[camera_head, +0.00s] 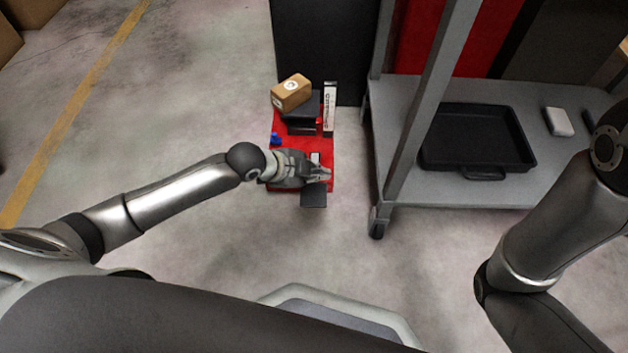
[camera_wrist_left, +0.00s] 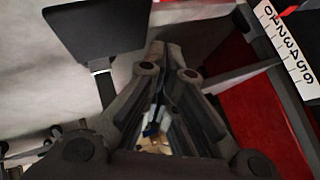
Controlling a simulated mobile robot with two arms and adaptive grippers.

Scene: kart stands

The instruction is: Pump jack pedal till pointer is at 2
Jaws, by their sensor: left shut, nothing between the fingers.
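The red jack (camera_head: 284,178) stands on the floor, with a black pedal (camera_head: 314,197) at its near side. The pedal plate also shows at the upper left of the left wrist view (camera_wrist_left: 98,28). A white scale (camera_head: 330,110) stands upright on the jack; in the left wrist view its digits (camera_wrist_left: 289,48) show. A red pointer (camera_wrist_left: 287,10) lies near the low-number end; its exact reading is unclear. My left gripper (camera_head: 325,174) is shut and empty, just beyond the pedal plate and apart from it in the wrist view. My right gripper is out of view.
A cardboard box (camera_head: 291,92) rests on the jack's black platform (camera_head: 301,112). A blue part (camera_head: 276,139) sits at the jack's left. A grey wheeled cart (camera_head: 455,190) with a black tray (camera_head: 477,140) stands close on the right.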

